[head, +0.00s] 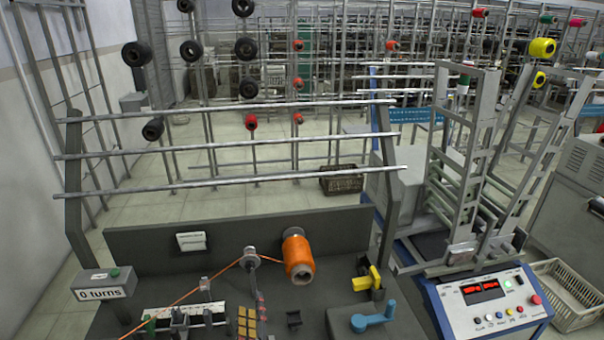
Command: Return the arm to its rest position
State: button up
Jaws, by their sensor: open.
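Neither my arm nor my gripper shows in the head view. The dark winding bench (300,318) fills the bottom of the view. An orange thread spool (298,257) sits at its back. A grey counter box (103,283) at the left reads "0 turns".
A yellow-handled clamp (367,279) and a blue lever (373,317) stand on the bench's right side. A control panel (492,303) with red displays is further right. Horizontal metal rails (230,181) cross behind the bench. A crate (572,295) stands at the far right.

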jog(key=w+d+r+m+g+p, duration=0.1)
jog(key=w+d+r+m+g, duration=0.1)
jog(key=d+r+m+g, duration=0.7)
jog(key=s+d+r+m+g+h, duration=0.1)
jog(key=s+d+r+m+h, duration=0.1)
jog(key=s+d, duration=0.8)
jog(key=s+d+r+m+g+h+p, duration=0.1)
jog(key=s+d+m+h, duration=0.1)
jog(key=s+d, duration=0.9)
jog(key=d+m, duration=0.1)
jog(key=d, duration=0.3)
jog(key=shift+r, duration=0.35)
